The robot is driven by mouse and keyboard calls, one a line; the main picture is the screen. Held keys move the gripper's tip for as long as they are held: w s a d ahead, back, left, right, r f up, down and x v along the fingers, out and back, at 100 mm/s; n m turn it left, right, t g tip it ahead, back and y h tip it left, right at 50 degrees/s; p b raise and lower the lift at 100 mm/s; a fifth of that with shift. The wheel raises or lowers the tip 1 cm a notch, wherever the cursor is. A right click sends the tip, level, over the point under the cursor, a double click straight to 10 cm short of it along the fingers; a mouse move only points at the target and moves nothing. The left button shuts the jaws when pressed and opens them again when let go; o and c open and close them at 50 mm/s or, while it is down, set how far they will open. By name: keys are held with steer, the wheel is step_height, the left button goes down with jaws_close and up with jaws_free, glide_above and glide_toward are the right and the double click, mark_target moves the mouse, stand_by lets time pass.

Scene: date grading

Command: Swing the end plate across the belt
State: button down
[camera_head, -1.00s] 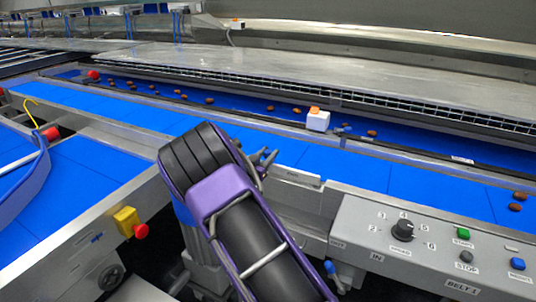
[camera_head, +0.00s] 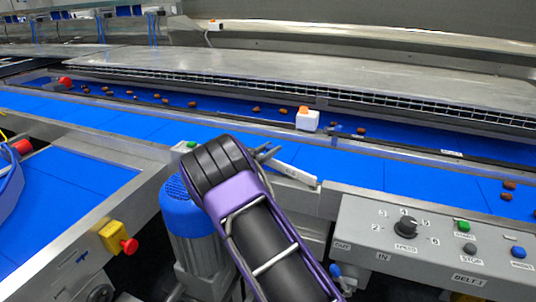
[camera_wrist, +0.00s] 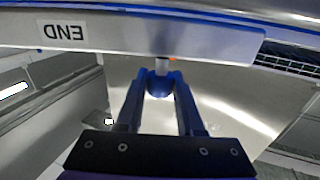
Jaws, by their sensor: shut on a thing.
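The end plate (camera_head: 294,175) is a pale bar at the near edge of the blue belt, just left of the control panel. In the wrist view the plate (camera_wrist: 180,43) spans the top, with an upside-down "END" label. A round blue knob (camera_wrist: 159,86) on a short pale stem hangs from it. My gripper (camera_wrist: 160,80) is shut on this knob, one finger on each side. In the head view my gripper (camera_head: 266,152) is at the plate's left end, over the belt's near edge; my arm hides the knob there.
The blue belt (camera_head: 350,178) runs left to right; brown dates lie mostly along its far lane. A white sensor box (camera_head: 307,121) stands beyond the plate. The control panel (camera_head: 380,245) is at right, a blue motor (camera_head: 188,215) and a yellow red-buttoned box (camera_head: 113,237) at left.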

steer(key=shift+w+d+m+g+h, duration=0.4)
steer(key=shift+w+d+g, duration=0.05)
steer(key=shift+g, duration=0.05)
steer(key=c, duration=0.5)
jaws_free()
steer(key=shift+c, duration=0.2)
step_height(320, 180, up, 10)
steer(key=shift+r+p, duration=0.1)
steer(key=shift+p, duration=0.25)
